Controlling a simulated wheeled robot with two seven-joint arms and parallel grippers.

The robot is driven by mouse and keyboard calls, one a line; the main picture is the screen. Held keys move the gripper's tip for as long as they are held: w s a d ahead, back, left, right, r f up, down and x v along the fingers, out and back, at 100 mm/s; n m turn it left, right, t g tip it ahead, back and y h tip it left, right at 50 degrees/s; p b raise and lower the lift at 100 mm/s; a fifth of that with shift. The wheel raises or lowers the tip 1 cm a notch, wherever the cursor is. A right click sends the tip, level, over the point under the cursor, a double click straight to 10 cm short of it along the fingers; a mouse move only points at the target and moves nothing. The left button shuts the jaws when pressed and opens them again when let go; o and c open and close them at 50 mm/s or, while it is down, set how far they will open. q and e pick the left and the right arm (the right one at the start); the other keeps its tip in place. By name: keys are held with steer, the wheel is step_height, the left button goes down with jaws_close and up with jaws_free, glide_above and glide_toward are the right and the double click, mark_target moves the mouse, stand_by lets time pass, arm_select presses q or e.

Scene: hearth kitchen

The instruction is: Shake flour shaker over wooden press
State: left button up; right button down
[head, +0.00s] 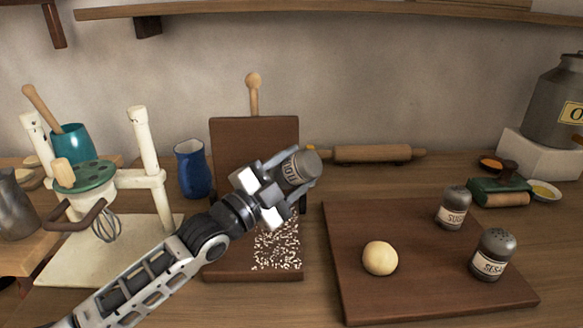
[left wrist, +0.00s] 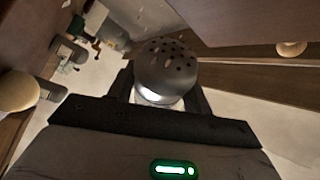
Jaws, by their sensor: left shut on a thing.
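My left gripper (head: 278,190) is shut on the flour shaker (head: 298,168). The shaker has a grey cap and is tilted over, cap toward the upper right, its label partly hidden by the fingers. In the left wrist view its dark cap with holes (left wrist: 166,68) shows between the fingers. The wooden press (head: 228,140) stands open behind and below, with an upright dark board, a flat lower board and a handle at the top. White flour specks (head: 277,250) lie on the lower board. The shaker is above the press, apart from it. My right gripper is out of view.
To the right, a cutting board (head: 350,300) carries a dough ball (head: 380,258), a sugar shaker (head: 453,207) and another labelled shaker (head: 492,255). A blue jug (head: 192,168) and a green-topped stand (head: 85,178) are left. A rolling pin (head: 370,153) lies behind.

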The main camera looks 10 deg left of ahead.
arm_select(q)
steer(key=shift+s+a, duration=0.15)
steer(key=shift+a, duration=0.35)
steer(key=shift+s+a, duration=0.9)
steer(key=shift+a, duration=3.1)
steer(key=s+d+p, duration=0.3)
steer(key=s+p, duration=0.2)
steer(key=s, duration=0.3)
steer(key=shift+d, duration=0.2)
